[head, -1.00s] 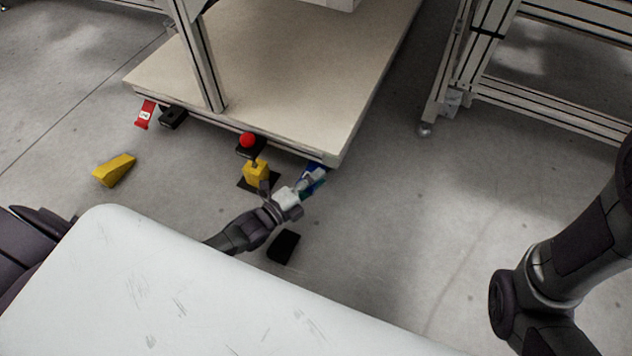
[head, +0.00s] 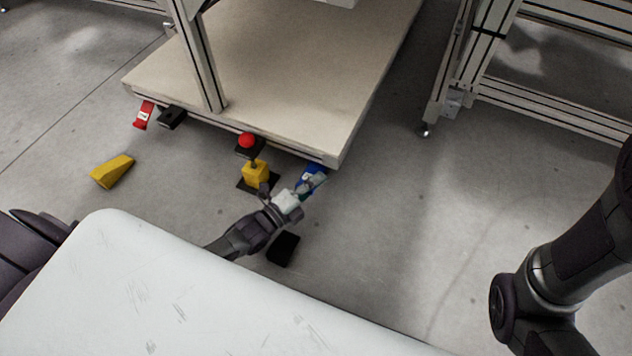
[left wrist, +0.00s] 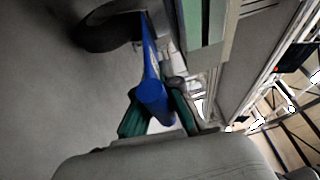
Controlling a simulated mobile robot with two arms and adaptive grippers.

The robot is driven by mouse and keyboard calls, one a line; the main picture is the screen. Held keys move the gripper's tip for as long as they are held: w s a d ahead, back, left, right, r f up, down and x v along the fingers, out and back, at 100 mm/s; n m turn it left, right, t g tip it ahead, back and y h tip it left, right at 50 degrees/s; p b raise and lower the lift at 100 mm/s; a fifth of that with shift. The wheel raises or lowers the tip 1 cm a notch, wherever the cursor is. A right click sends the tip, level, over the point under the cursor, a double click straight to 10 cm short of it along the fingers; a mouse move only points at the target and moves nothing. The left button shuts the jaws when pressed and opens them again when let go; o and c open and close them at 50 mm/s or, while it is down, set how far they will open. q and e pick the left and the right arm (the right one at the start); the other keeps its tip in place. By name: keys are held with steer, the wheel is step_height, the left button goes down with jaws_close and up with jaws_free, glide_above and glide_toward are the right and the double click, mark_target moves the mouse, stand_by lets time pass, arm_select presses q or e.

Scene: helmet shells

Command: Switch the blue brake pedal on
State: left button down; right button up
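The blue brake pedal (head: 313,180) sticks out from under the near corner of the beige platform (head: 270,80). My left gripper (head: 303,189) is at its outer end, low above the floor. In the left wrist view the blue pedal (left wrist: 152,92) lies between the two green finger pads (left wrist: 158,118). The pads sit close against both sides of its rounded end, so the gripper appears shut on it. The far end of the pedal is partly hidden by the platform edge. My right gripper is outside the views; only my right arm shows at the right.
A red pedal (head: 144,115) is at the platform's left. A red knob (head: 247,140) above a yellow block (head: 256,173) stands just left of my left gripper. A yellow wedge (head: 112,171) and a black block (head: 284,248) lie on the floor. Floor to the right is clear.

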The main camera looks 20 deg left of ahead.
arm_select(q)
steer(key=shift+f, duration=0.4)
steer(key=shift+r+h, duration=0.2)
steer(key=shift+h, duration=0.1)
steer(key=c, duration=1.4)
jaws_free()
steer(key=shift+o, duration=0.2)
steer(key=v, duration=1.2)
steer(key=shift+f, duration=0.15)
